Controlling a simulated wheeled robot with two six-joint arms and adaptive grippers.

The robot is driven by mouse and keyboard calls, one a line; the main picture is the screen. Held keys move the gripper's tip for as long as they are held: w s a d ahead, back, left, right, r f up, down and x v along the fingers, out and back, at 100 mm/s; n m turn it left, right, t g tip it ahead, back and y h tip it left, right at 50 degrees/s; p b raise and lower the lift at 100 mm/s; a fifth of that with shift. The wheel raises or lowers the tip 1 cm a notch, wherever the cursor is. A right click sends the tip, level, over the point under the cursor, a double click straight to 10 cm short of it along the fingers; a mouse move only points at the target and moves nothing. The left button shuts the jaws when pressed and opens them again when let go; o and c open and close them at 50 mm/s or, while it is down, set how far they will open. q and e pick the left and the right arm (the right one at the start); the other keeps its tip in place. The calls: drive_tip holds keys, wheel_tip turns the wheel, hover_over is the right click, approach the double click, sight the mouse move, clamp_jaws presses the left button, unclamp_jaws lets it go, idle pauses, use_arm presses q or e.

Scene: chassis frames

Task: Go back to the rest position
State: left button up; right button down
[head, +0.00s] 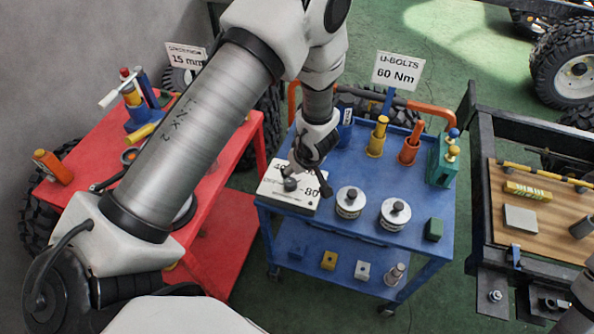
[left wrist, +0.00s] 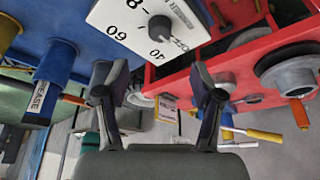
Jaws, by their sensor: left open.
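My left gripper (head: 308,180) is over the front left of the blue cart (head: 335,222), pointing down at a white dial box (head: 272,195) with a dark knob. It hides part of the box. In the left wrist view the two fingers (left wrist: 157,95) are spread apart with nothing between them. The dial box (left wrist: 125,22) shows at the top of that view, beyond the fingertips; I cannot tell whether they touch it. My right gripper is not in view; a pale arm part shows at the lower right edge.
Two round metal weights (head: 349,203) stand beside the dial box. Yellow (head: 377,138) and orange-handled tools stand behind them, near a "60 Nm" sign (head: 397,72). A red cart (head: 215,215) is left; a chassis frame with a wooden board (head: 545,225) is right. Green floor separates them.

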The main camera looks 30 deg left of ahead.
use_arm(q)
drive_tip(key=shift+f, duration=0.1)
drive_tip(key=s+a+f+m+g+b, duration=0.25)
drive_tip(key=s+f+m+b, duration=0.45)
drive_tip(key=s+f, duration=1.05)
drive_tip(key=s+d+f+m+h+b, duration=0.2)
drive_tip(key=s+d+m+h+b, duration=0.1)
drive_tip(key=s+d, duration=0.3)
drive_tip(key=shift+s+d+m+h, duration=0.45)
drive_tip(key=shift+s+m, duration=0.25)
drive_tip(key=shift+s, duration=0.4)
